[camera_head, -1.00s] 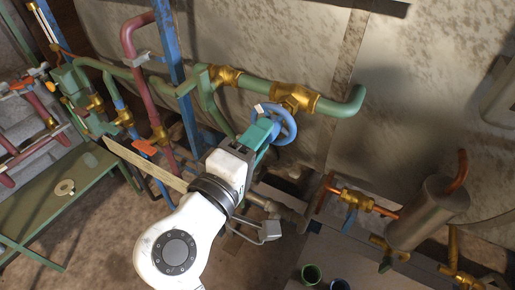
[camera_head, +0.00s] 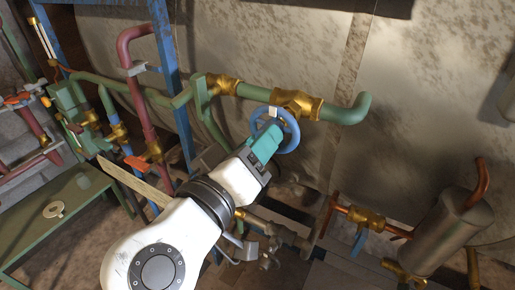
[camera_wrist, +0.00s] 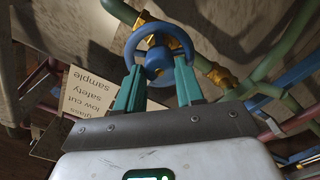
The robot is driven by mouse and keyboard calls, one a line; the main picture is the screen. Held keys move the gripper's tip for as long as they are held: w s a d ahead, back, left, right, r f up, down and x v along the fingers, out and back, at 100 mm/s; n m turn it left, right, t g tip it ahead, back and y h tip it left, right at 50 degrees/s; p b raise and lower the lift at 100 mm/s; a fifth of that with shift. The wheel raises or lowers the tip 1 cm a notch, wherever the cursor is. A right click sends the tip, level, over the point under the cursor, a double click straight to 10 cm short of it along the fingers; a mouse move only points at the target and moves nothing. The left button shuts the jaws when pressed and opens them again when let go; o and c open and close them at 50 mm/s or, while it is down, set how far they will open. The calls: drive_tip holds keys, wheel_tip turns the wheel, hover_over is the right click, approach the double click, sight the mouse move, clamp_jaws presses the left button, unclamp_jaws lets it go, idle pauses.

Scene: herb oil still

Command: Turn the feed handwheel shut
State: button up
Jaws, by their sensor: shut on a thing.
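The blue feed handwheel (camera_head: 293,132) sits on the brass valve (camera_head: 297,103) of the green pipe (camera_head: 345,114). In the wrist view the handwheel (camera_wrist: 186,42) shows its rim and hub straight ahead. My gripper (camera_head: 266,140) is at the wheel, its teal fingers over the lower left of the rim in the head view. In the wrist view my gripper (camera_wrist: 158,70) has one finger on each side of the wheel's near part, shut on it. The exact contact at the fingertips is partly hidden. A small white piece shows at the wheel's top.
A red pipe (camera_head: 141,97) and a blue post (camera_head: 165,40) stand left of my arm. A metal canister (camera_head: 452,228) with copper pipes is at lower right. A green bench (camera_head: 85,205) is at left. A printed card (camera_wrist: 90,97) shows beside the left finger.

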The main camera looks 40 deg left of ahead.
drive_tip(key=shift+f, duration=0.15)
idle(0.3)
drive_tip(key=o, duration=1)
drive_tip(key=shift+o, duration=0.2)
drive_tip(key=v, duration=1)
drive_tip(key=shift+s, duration=0.4)
